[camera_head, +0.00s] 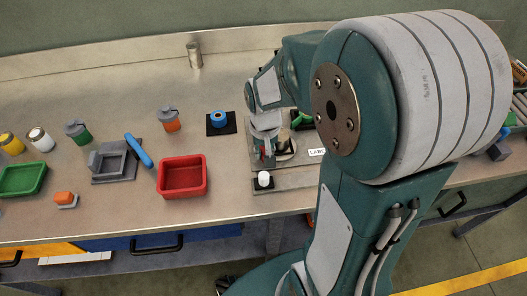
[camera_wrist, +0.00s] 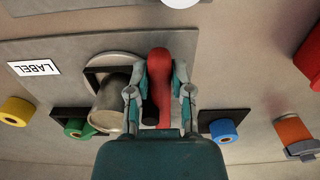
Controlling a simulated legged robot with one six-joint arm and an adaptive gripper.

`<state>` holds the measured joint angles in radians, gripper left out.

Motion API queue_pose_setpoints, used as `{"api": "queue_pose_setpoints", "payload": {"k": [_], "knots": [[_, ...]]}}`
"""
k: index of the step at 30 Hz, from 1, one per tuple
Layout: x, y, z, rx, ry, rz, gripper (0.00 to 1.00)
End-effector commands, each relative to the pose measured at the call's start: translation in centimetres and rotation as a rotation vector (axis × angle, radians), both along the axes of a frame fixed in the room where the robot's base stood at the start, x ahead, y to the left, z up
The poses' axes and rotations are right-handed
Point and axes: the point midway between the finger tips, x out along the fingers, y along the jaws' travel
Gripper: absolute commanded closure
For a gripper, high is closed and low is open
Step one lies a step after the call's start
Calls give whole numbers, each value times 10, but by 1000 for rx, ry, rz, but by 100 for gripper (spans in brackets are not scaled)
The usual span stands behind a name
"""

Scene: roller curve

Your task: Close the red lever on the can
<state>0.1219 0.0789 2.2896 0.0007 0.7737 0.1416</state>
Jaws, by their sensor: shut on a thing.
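The red lever (camera_wrist: 175,42) stands between the fingers of my gripper (camera_wrist: 161,76) in the wrist view. The fingers are shut on it from both sides. The can (camera_wrist: 110,108) is a dull beige-grey metal cylinder just left of the gripper in the wrist view, by a round opening in a grey plate. In the head view the can (camera_head: 283,144) is small and partly covered by my arm. My gripper (camera_head: 264,150) is beside it there, and only a little red shows. How the lever joins the can is hidden.
A LABEL plate (camera_head: 317,152) lies right of the can. A white roll (camera_head: 263,179) stands in front. Left are a red bin (camera_head: 183,176), a blue roll (camera_head: 219,118), an orange canister (camera_head: 170,120) and a grey fixture (camera_head: 115,160).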

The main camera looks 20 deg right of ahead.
Motion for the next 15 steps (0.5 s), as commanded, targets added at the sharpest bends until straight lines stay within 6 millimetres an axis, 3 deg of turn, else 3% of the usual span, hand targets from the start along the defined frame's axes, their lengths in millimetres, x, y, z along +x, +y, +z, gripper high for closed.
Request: {"api": "queue_pose_setpoints", "payload": {"k": [1, 3, 15], "knots": [[0, -1, 0, -1, -2, 1, 58], [0, -1, 0, -1, -1, 1, 37], [1, 0, 3, -1, -2, 0, 37]]}}
